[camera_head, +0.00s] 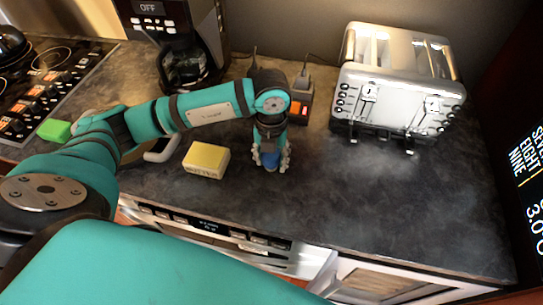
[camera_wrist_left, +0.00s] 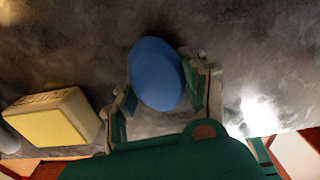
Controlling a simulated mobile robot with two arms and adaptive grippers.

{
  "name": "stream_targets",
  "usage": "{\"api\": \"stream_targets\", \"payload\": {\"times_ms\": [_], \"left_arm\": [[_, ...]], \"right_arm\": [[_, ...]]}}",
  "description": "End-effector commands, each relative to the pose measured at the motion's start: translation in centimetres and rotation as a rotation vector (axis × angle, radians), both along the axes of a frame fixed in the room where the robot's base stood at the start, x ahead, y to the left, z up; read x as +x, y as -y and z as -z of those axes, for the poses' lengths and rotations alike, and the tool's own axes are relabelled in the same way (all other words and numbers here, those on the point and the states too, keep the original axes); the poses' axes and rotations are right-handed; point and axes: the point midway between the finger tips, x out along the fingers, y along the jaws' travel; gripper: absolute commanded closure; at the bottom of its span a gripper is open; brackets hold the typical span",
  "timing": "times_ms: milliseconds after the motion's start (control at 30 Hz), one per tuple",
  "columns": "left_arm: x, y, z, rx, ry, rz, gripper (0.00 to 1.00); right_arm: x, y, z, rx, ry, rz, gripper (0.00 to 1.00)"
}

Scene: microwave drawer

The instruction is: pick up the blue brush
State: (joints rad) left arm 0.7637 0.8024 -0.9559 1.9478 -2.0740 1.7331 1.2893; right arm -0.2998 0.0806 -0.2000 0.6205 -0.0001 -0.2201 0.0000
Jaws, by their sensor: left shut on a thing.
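The blue brush (camera_wrist_left: 155,74) shows as a smooth blue oval between the two fingers of my left gripper (camera_wrist_left: 163,88) in the left wrist view. In the head view only a small blue part of the brush (camera_head: 270,164) shows between the fingertips. My left gripper (camera_head: 271,158) points down at the dark counter and is shut on the brush. The rest of the brush is hidden by the gripper. I cannot tell whether the brush touches the counter. My right gripper is not in view.
A yellow box (camera_head: 206,160) stands just left of the gripper on the counter (camera_head: 330,195). A silver toaster (camera_head: 398,85) stands at the right, a coffee maker (camera_head: 180,45) at the back left. A green block (camera_head: 55,130) lies near the stove. The counter right of the gripper is clear.

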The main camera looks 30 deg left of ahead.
Motion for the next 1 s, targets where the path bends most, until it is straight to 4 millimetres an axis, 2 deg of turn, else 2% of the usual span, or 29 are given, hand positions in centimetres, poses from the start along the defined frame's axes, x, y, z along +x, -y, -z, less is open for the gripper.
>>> {"api": "stream_targets", "payload": {"times_ms": [167, 400, 800, 1000], "left_arm": [[0.1, 0.0, -0.6, -0.001, 0.003, -0.001, 0.89], [0.1, 0.0, -3.5, -0.001, 0.006, 0.001, 0.89], [-9.1, -2.7, -4.0, 0.003, 0.002, 0.001, 0.89], [-12.9, -3.7, -4.4, 0.005, 0.001, 0.000, 0.89]], "right_arm": [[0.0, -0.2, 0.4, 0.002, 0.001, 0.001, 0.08], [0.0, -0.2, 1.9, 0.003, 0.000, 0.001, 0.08], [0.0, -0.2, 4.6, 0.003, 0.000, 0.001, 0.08], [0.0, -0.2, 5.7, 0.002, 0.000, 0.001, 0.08]]}}
